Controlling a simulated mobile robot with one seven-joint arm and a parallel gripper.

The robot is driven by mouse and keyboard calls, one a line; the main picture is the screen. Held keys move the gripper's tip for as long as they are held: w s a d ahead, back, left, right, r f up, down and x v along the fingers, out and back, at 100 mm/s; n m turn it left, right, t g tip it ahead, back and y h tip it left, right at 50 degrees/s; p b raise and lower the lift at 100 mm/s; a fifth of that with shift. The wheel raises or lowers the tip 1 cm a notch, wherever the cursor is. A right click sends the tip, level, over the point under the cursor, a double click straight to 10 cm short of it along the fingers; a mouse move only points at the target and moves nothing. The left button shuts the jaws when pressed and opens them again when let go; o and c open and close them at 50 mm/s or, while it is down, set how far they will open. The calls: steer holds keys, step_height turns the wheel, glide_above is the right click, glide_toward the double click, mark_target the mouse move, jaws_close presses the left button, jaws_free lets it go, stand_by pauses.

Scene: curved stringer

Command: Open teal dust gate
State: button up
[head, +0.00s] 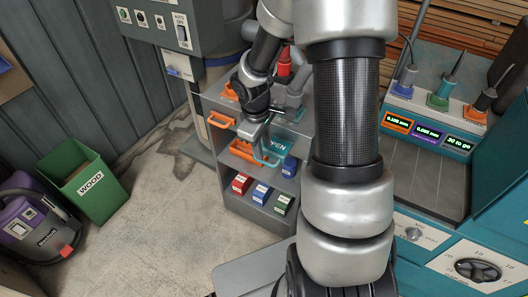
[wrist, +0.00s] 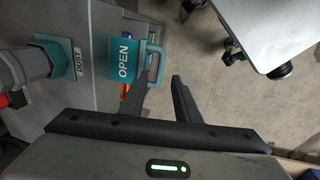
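The teal dust gate shows as a teal plate marked OPEN (head: 277,146) in the head view, and the same plate (wrist: 124,62) is in the wrist view. Its looped teal handle (wrist: 155,66) sticks out on the plate's right side in the wrist view. My gripper (wrist: 160,84) is open, its two dark fingers apart. The left finger overlaps the handle's lower end in the picture; I cannot tell whether it touches. In the head view my gripper (head: 262,140) hangs right at the teal handle, partly hidden by my arm. A teal collar labelled DUST (wrist: 66,58) sits left of the plate.
A green WOOD bin (head: 88,190) and a purple vacuum (head: 28,222) stand far left. The floor between is clear.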

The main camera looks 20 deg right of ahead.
step_height(320, 180, up, 11)
steer(key=s+a+p, duration=0.1)
steer(key=p, duration=0.1)
steer(key=shift+a, duration=0.25)
steer(key=shift+s+f, duration=0.1)
steer(key=shift+f, duration=0.05)
steer(key=s+a+r+m+t+p, duration=0.2)
steer(key=s+r, duration=0.6)
steer(key=r, duration=0.4)
steer(key=s+a+r+m+t+y+p, duration=0.1)
steer(key=s+a+r+m+p, duration=0.3)
steer(key=s+r, duration=0.5)
step_height(320, 180, up, 4)
steer(key=shift+a+m+t+y+p, duration=0.2)
steer(key=shift+m+t+y+p, duration=0.1)
steer(key=shift+m+t+p, duration=0.5)
